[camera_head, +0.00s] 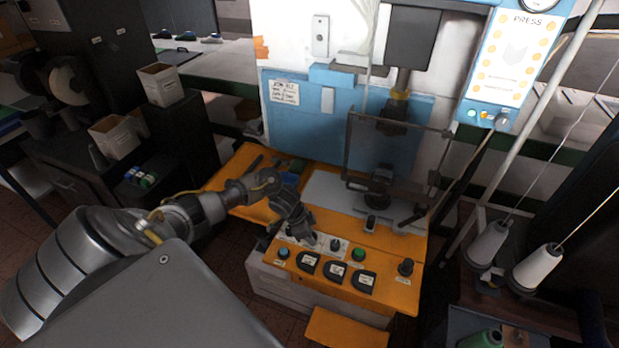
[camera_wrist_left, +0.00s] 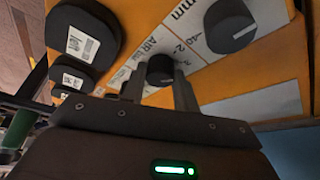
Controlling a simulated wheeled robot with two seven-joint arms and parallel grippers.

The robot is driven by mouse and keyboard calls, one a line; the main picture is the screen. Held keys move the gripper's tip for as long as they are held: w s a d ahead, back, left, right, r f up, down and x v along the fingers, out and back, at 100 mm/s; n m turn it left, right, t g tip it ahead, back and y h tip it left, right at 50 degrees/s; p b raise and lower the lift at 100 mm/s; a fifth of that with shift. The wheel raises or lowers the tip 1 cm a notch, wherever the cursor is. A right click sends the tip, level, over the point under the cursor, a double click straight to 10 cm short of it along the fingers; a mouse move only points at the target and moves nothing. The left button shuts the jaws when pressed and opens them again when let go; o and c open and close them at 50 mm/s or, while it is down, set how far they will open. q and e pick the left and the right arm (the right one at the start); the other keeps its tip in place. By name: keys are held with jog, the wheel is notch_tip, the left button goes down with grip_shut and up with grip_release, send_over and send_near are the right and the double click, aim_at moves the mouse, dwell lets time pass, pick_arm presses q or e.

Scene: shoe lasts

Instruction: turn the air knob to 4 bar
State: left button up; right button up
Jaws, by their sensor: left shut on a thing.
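The air knob (camera_wrist_left: 160,68) is a small round black knob on the orange panel, beside a white strip lettered "AIR bar" with scale numbers, a 2 and a 3 among them. My left gripper (camera_wrist_left: 160,90) has one finger on each side of it and is shut on it. In the head view my left gripper (camera_head: 311,240) reaches down onto the press's control panel (camera_head: 318,284), and its fingers hide the air knob there. Where the knob points cannot be read. My right gripper is not in view.
A larger black knob (camera_wrist_left: 230,25) with a white pointer line sits close by, its strip marked "mm". The press head (camera_head: 395,120) stands behind.

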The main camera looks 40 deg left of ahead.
pick_arm(q)
jog(key=m+b, duration=0.1)
jog(key=m+g, duration=0.1)
jog(key=m, duration=0.1)
jog(key=shift+w+a+f+b, duration=0.1)
jog(key=shift+f+b, duration=0.1)
jog(key=shift+b, duration=0.2)
jog(key=m+b, duration=0.2)
jog(key=m+g+h+b, duration=0.1)
jog(key=m+b, duration=0.1)
jog(key=shift+w+g, duration=0.1)
jog(key=shift+g, duration=0.2)
jog(key=shift+r+m+g+b, duration=0.1)
jog(key=shift+m+g+b, duration=0.45)
jog(key=shift+m, duration=0.65)
jog(key=shift+m+g+b, duration=0.25)
jog(key=shift+m+b, duration=0.1)
jog(key=shift+m, duration=0.55)
jog(key=o, duration=1)
jog(key=shift+r, duration=0.1)
